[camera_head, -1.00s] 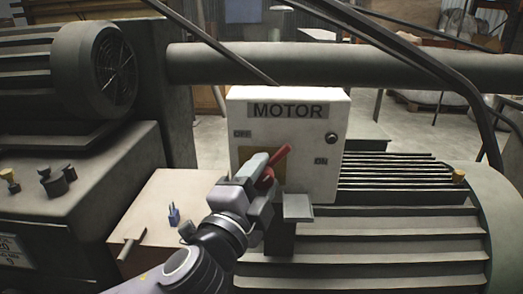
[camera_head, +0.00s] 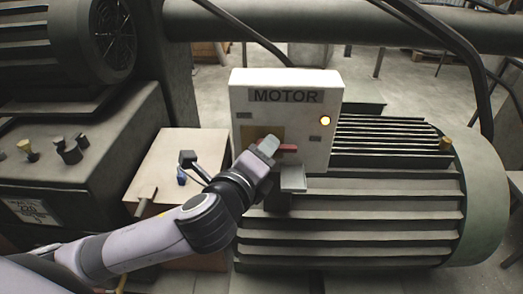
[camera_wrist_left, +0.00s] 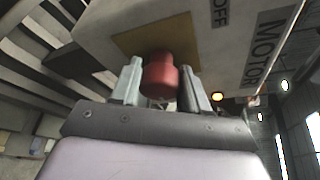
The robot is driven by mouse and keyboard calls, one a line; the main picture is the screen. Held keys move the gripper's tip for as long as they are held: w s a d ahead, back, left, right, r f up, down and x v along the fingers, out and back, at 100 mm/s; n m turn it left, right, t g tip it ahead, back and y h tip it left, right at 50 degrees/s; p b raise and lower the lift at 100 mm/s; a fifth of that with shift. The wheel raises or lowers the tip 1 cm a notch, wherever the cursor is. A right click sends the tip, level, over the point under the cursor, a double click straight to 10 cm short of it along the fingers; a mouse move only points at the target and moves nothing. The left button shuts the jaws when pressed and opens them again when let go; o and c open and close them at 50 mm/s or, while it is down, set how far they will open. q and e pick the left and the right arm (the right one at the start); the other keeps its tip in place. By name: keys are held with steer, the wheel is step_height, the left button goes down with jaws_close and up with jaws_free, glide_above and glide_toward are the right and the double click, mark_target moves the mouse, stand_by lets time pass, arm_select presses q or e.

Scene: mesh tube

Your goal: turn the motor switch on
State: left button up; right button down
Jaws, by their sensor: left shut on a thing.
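The white motor box (camera_head: 288,82) carries the word MOTOR and stands on the ribbed grey motor. Its round lamp (camera_head: 325,121) glows yellow. The red switch handle (camera_head: 289,148) points to the right, nearly level, low on the box front. My left gripper (camera_head: 268,147) is at the handle, partly covering it. In the left wrist view, the red handle (camera_wrist_left: 160,76) lies between the two fingers of my left gripper (camera_wrist_left: 160,88), in front of the tan plate (camera_wrist_left: 150,42). The gripper is shut on it. My right gripper is out of view.
The ribbed motor (camera_head: 350,225) fills the space below and right of the box. A panel with several knobs (camera_head: 68,150) stands at left. A small blue object (camera_head: 182,177) is on the pale ledge (camera_head: 190,142). A thick pipe (camera_head: 380,22) and dark cables run above.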

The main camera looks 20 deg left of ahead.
arm_select(q)
steer(key=shift+o, duration=0.4)
steer(key=shift+m, duration=0.5)
steer(key=shift+s+f+g, duration=0.1)
steer(key=shift+f+g, duration=0.1)
steer(key=shift+g, duration=0.1)
steer(key=o, duration=0.9)
steer(key=shift+r, duration=0.15)
steer(key=v, duration=0.7)
steer(key=shift+d, duration=0.15)
